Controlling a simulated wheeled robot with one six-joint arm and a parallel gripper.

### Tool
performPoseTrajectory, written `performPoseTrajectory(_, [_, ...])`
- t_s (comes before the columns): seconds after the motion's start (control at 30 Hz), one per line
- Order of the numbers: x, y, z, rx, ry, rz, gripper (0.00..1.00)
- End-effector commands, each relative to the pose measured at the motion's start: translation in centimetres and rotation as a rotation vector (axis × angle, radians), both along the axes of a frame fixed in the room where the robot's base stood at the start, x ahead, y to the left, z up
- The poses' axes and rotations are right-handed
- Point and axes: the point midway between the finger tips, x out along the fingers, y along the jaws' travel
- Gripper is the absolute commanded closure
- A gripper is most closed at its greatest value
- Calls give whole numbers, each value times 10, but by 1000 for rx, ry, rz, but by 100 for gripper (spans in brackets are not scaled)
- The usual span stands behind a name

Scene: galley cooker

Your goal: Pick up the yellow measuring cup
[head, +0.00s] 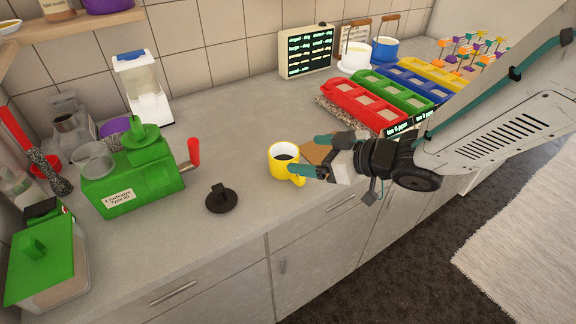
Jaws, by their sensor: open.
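The yellow measuring cup (277,170) looks like a mug, stands upright on the grey counter and has something dark inside. Its handle points to the lower right, towards the counter's front edge. My gripper (304,155) is open just right of the cup, with its teal fingers pointing left. The lower finger overlaps the cup's right side near the handle in the picture. The upper finger is behind and to the right of the rim. I cannot tell whether either finger touches the cup.
A black round object (221,200) and a green machine (130,180) with a red handle stand to the left. A brown board (317,151) lies partly behind my gripper. Red (365,106), green and blue bins stand behind my arm. Bare counter lies behind the cup.

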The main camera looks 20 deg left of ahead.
Motion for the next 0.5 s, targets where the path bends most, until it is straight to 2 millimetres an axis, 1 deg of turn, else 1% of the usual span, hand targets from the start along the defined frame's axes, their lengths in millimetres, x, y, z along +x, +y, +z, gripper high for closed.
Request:
performPoseTrajectory(0.03, [0, 6, -3, 3, 3, 8, 14])
performPoseTrajectory(0.2, [5, 22, -11, 3, 2, 7, 14])
performPoseTrajectory(0.27, [9, 28, -14, 2, 2, 6, 14])
performPoseTrajectory(0.4, [18, 44, -26, 2, 2, 6, 14])
performPoseTrajectory(0.5, [22, 56, -30, 2, 0, 5, 14])
